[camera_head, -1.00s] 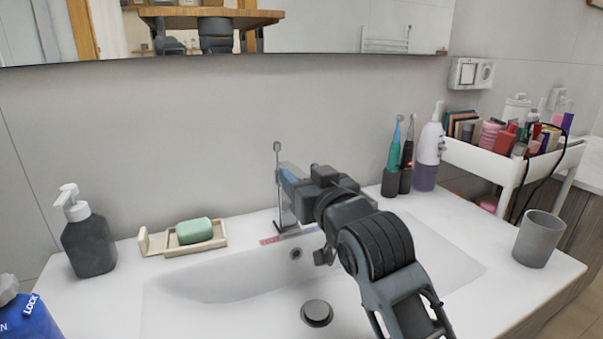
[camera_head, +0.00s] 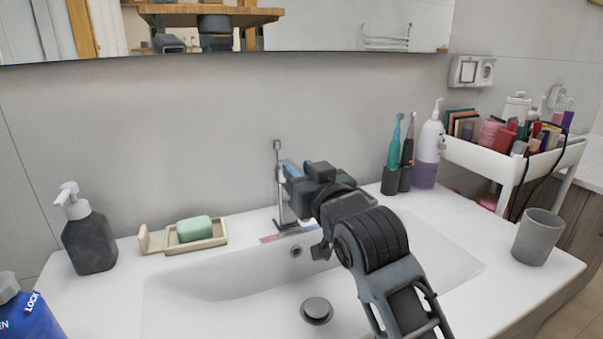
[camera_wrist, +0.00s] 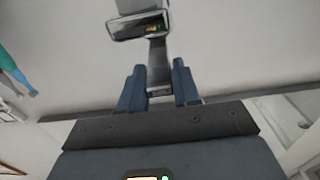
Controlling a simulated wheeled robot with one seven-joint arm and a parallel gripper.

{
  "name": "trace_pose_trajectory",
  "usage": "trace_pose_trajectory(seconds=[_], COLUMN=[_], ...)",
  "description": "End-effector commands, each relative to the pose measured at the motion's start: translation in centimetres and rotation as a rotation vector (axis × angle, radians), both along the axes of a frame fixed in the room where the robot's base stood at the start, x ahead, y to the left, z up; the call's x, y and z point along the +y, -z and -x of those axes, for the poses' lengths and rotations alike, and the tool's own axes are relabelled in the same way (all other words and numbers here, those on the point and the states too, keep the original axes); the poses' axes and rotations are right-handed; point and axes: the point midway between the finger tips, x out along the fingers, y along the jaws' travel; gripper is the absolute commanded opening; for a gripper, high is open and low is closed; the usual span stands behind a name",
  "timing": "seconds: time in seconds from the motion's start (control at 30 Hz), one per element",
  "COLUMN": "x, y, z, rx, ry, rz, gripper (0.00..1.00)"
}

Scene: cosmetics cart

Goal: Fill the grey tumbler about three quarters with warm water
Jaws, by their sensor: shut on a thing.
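The grey tumbler (camera_head: 538,238) stands upright on the right end of the white counter, and from this angle I cannot see what is in it. The chrome faucet (camera_head: 280,185) rises behind the sink, partly hidden by my arm. My gripper (camera_head: 288,170) is at the faucet, far to the left of the tumbler. In the wrist view my blue fingers (camera_wrist: 158,84) are closed on the faucet (camera_wrist: 157,60), one on each side of its narrow metal part. No water stream is visible.
The sink basin (camera_head: 240,310) is below my arm. A dark soap dispenser (camera_head: 88,236) and a soap dish (camera_head: 160,245) with green soap (camera_head: 194,229) stand left. Electric toothbrushes (camera_head: 394,160), a lotion bottle (camera_head: 429,150) and a full white cart (camera_head: 510,165) are at the back right.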

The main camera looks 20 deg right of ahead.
Motion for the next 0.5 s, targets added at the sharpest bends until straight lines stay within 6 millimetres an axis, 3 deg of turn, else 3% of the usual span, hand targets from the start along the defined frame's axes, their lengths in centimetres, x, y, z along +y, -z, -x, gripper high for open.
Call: trace_pose_trajectory(seconds=[0.5], x=[0.1], y=[-1.1], z=[-0.1], rx=[0.050], ry=[-0.002], rz=[-0.001], gripper=[0.00])
